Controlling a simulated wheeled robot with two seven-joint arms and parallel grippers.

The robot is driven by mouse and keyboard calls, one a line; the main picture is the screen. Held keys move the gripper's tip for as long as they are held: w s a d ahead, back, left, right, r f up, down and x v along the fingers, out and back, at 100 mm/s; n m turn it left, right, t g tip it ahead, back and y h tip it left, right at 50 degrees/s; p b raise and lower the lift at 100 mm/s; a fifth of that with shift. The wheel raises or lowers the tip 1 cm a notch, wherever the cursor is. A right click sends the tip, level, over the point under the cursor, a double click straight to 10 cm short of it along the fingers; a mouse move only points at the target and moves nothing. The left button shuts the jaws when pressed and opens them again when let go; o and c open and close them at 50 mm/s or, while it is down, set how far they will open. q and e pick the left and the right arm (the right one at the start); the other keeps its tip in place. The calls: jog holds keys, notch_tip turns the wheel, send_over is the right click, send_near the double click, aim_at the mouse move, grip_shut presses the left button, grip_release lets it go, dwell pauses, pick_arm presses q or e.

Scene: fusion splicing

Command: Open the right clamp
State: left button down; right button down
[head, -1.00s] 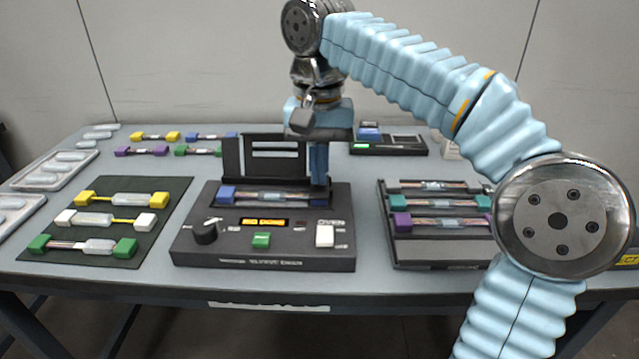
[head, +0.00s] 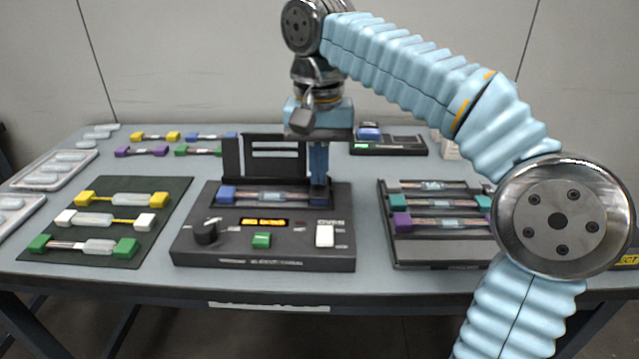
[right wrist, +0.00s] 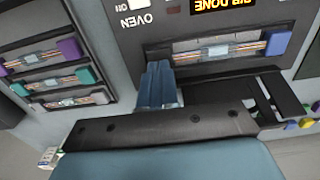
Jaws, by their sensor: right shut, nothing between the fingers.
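The black splicer (head: 270,262) stands in the middle of the table with its lid (head: 232,155) raised. A fiber with a clear middle (head: 272,196) lies across its slot, which also shows in the right wrist view (right wrist: 215,46). A blue block (head: 225,195) sits at the slot's left end; it shows in the right wrist view too (right wrist: 278,42). My right gripper (head: 319,186) points down at the slot's right end, its blue fingers shut and empty. In the right wrist view the fingers (right wrist: 157,80) cover that end, so the right clamp is hidden. My left gripper is out of view.
A dark rack (head: 440,263) with several fibers stands to the right. A dark mat (head: 165,190) with fibers lies to the left. A small black device (head: 400,148) stands behind. The splicer carries a knob (head: 205,232), a green button (head: 261,240) and a white switch (head: 324,236).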

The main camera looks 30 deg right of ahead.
jog(key=shift+f, duration=0.15)
jog(key=shift+s+f+b, duration=0.15)
jog(key=shift+f+b, duration=0.45)
jog(key=shift+f, duration=0.3)
jog(key=shift+d+p, duration=0.1)
jog(key=shift+p, duration=0.25)
jog(key=shift+r, duration=0.1)
jog(key=shift+w+d+r+p, duration=0.15)
jog(key=shift+w+r+p, duration=0.3)
jog(key=shift+p, duration=0.35)
jog(key=shift+w+d+r+p, duration=0.1)
jog(key=shift+r+p, duration=0.1)
jog(key=shift+p, duration=0.1)
